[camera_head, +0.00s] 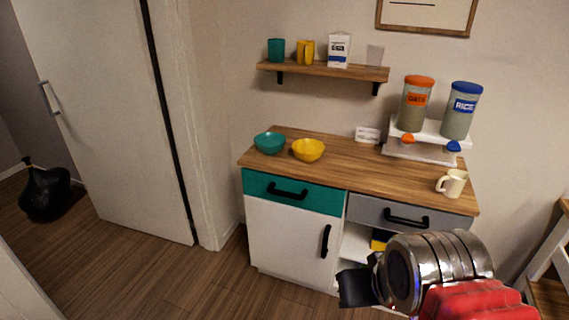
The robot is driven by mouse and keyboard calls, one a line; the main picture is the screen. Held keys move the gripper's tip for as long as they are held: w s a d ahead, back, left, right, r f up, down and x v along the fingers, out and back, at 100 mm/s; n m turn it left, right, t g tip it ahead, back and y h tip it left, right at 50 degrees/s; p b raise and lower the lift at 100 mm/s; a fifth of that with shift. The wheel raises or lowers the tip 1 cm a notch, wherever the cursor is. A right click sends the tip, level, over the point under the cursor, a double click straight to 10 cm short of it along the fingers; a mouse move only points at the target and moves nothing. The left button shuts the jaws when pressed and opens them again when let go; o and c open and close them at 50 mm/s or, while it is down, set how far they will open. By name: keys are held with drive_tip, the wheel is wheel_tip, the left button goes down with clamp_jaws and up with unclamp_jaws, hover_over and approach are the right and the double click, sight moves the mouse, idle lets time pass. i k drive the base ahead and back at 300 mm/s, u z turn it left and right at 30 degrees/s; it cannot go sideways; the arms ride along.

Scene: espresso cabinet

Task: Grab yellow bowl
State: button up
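The yellow bowl (308,150) sits upright on the wooden top of the cabinet (352,162), left of the middle. A teal bowl (270,142) stands close to its left. My gripper (350,288) is at the lower right, in front of the cabinet and below its top, well apart from the yellow bowl. A dark finger part shows at its left end. My own wrist hides much of the gripper, so I cannot tell how far its fingers are apart.
A dispenser stand (424,141) with two canisters and a cream mug (452,183) stand on the right of the top. A shelf (322,70) with cups and a carton hangs above. The teal drawer (292,191) has a protruding black handle.

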sight(307, 151)
drive_tip(key=u, duration=0.2)
drive_tip(key=k, duration=0.5)
drive_tip(key=u, duration=0.7)
drive_tip(key=i, duration=1.2)
drive_tip(key=u, duration=0.4)
drive_tip(key=i, duration=0.8)
drive_tip(key=z, duration=0.55)
drive_tip(key=i, duration=0.6)
drive_tip(key=z, duration=0.7)
drive_tip(key=i, duration=0.5)
drive_tip(key=z, duration=0.3)
